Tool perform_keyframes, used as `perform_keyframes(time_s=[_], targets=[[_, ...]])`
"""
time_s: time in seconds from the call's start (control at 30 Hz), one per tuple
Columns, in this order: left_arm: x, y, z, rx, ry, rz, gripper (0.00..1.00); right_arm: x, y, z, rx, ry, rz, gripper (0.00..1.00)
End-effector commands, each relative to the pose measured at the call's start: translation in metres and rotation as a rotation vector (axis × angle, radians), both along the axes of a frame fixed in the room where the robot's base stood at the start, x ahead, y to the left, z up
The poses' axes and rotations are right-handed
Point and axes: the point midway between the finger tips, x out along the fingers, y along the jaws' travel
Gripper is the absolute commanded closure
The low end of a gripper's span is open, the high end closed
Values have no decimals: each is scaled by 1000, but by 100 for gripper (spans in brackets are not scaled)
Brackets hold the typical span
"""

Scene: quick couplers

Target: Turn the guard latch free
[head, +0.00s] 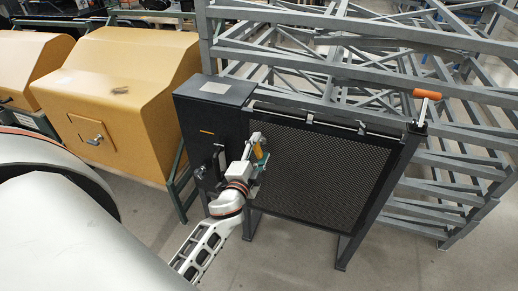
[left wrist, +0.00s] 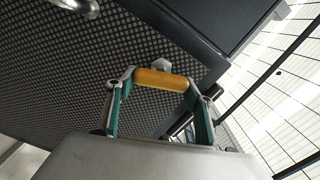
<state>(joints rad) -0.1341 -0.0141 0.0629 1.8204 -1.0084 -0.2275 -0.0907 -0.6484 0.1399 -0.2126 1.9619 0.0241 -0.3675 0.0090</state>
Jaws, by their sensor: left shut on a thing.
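The guard (head: 330,165) is a dark perforated panel in a black frame, standing upright in the head view. The guard latch (head: 257,151) has a yellow grip and sits near the panel's left edge. My left gripper (head: 261,162) is at this latch. In the left wrist view, the yellow grip of the latch (left wrist: 160,79) lies across between my two green-sided fingers, which are shut on it. A small pale metal piece shows just behind the grip. Part of the latch is hidden by my gripper in the head view. My right gripper is not in view.
A dark cabinet (head: 212,120) adjoins the panel on the left. An orange-handled lever (head: 427,94) stands at the frame's top right corner. Grey metal racks (head: 460,160) stand behind and to the right. A yellow machine housing (head: 120,90) is at left. Floor in front is clear.

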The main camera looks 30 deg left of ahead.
Motion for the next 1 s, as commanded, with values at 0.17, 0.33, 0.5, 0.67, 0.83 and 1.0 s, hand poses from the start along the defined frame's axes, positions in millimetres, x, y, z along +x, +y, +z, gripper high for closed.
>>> perform_keyframes(time_s=[0.17, 0.33, 0.5, 0.67, 0.83, 1.0], targets=[[1, -1, 0, 142, 33, -2, 69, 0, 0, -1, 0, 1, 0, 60], [1, -1, -1, 249, 58, -2, 69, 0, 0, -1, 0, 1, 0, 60], [1, -1, -2, 322, 76, -2, 69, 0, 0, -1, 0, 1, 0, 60], [1, -1, -2, 359, 85, -2, 69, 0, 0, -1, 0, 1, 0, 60], [1, -1, -3, 376, 89, -2, 69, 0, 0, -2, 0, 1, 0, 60], [1, -1, -3, 379, 89, -2, 70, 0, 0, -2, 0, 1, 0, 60]])
